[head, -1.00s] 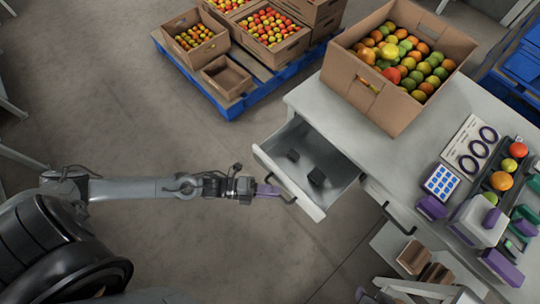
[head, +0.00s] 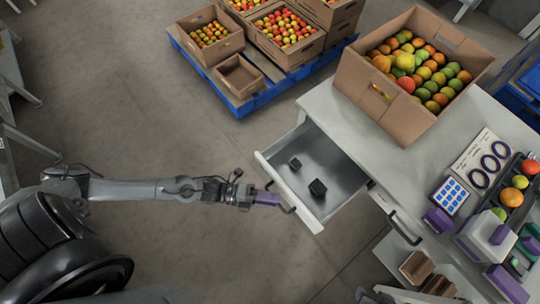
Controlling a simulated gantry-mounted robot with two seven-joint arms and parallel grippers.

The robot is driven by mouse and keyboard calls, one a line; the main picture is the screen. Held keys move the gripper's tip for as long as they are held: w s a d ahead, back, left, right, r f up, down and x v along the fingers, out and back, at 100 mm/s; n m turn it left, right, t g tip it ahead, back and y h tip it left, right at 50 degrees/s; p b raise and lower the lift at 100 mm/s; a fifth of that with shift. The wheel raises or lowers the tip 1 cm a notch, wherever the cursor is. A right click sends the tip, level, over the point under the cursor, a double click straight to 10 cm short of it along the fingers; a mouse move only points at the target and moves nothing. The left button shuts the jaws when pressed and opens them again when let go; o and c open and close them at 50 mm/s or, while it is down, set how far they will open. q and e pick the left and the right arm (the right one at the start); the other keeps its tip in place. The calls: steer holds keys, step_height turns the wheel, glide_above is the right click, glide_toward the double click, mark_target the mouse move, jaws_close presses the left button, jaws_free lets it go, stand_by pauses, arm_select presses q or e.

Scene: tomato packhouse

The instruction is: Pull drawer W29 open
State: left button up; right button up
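A drawer (head: 287,220) stands well open from the grey bench, its front facing lower left. No label is readable, so I cannot confirm it is W29.
Beside the open drawer is a closed drawer with a dark handle (head: 405,229). On the bench are a carton of tomatoes (head: 395,112), a blue-and-white keypad (head: 449,195) and a ring card (head: 480,158). A blue pallet (head: 240,107) with crates stands behind.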

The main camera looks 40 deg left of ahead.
arm_select(q)
steer(key=p+v, duration=0.2)
steer(key=v, duration=0.9)
steer(key=shift+s+d+p, duration=0.1)
steer(key=shift+p, duration=0.2)
